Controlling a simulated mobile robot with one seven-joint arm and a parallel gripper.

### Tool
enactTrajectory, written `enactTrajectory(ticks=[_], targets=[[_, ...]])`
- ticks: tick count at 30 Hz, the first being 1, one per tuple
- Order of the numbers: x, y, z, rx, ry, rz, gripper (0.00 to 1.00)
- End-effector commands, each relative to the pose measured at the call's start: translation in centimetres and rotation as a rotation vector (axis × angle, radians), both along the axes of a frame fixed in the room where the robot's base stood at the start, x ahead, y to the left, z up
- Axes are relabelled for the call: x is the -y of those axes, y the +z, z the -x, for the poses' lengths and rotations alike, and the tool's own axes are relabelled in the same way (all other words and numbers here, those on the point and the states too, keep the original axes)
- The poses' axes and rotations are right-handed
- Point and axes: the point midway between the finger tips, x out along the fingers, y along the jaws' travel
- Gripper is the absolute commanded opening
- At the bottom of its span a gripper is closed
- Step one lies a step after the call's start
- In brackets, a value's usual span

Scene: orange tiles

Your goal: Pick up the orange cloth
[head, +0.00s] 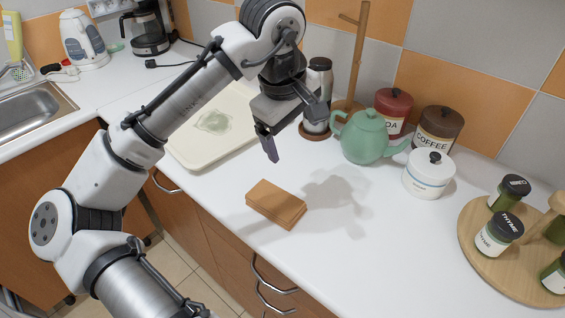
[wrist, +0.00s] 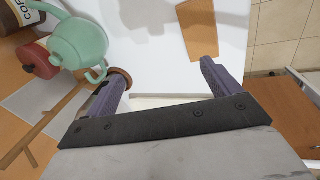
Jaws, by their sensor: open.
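The orange cloth (head: 276,203) lies folded into a flat rectangle on the white counter, near its front edge. It also shows in the wrist view (wrist: 199,35), beyond the right fingertip. My gripper (head: 293,140) is open and empty, held above the counter, up and behind the cloth in the head view. In the wrist view the two purple-grey fingers (wrist: 162,78) are spread wide with nothing between them. The cloth is apart from the fingers and fully visible in the head view.
A green teapot (head: 367,138), a white canister (head: 429,175), and red and brown canisters stand right of my gripper. A cream tray (head: 190,150) lies to the left. A round wooden board (head: 480,255) with spice jars is at far right. The counter around the cloth is clear.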

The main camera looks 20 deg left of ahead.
Motion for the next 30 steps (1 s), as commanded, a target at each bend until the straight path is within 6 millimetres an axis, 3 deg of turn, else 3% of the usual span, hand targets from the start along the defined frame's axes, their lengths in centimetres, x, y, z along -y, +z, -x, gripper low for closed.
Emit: enactTrajectory(ticks=[3,6,18,25,30], targets=[[-2.1,-0.9,2.8,-0.193,0.119,-0.04,0.89],[-2.7,-1.8,3.8,-0.257,0.157,-0.054,0.89],[-2.6,-8.9,3.9,-0.263,0.158,-0.053,0.89],[-2.6,-10.4,3.9,-0.261,0.156,-0.052,0.89],[-2.7,-12.6,3.9,-0.262,0.158,-0.054,0.89]])
